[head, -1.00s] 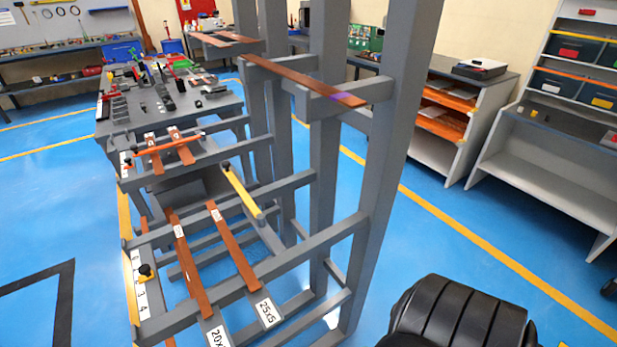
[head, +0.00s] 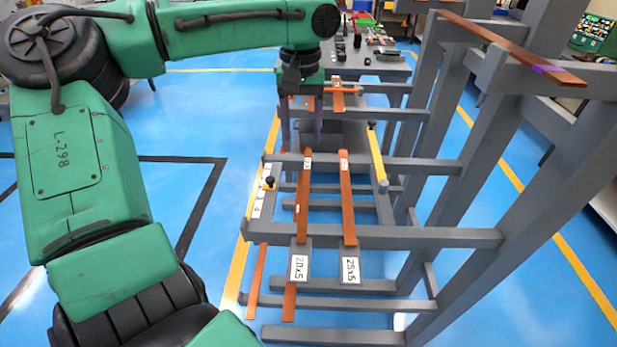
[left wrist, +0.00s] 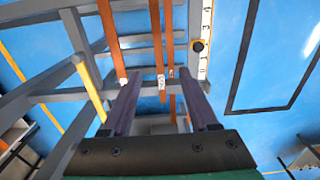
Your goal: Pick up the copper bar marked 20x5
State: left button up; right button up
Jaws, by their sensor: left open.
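The copper bar marked 20x5 (head: 304,200) lies across the grey rack rails, with its white 20x5 label plate (head: 299,267) at the near end. It also shows in the left wrist view (left wrist: 157,40), between the two fingers in the picture. Beside it on the right lies the copper bar marked 25x5 (head: 347,205). My left gripper (head: 302,138) is open and empty, fingers pointing down, near the far end of the 20x5 bar; its fingers (left wrist: 162,80) are apart from the bar. My right gripper is not in view.
A yellow bar (head: 377,155) stands right of the copper bars, and a black knob (head: 269,183) on the left. More copper strips (head: 289,302) lie lower. Upright grey posts (head: 485,150) and a high copper bar (head: 510,45) stand right. Open floor lies left.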

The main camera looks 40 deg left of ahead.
aim_at(306, 187)
pick_arm(q)
jog(key=f, duration=1.4)
jog(key=shift+w+f, duration=0.35)
jog(key=shift+r, duration=0.1)
grip_shut()
dwell(0.3)
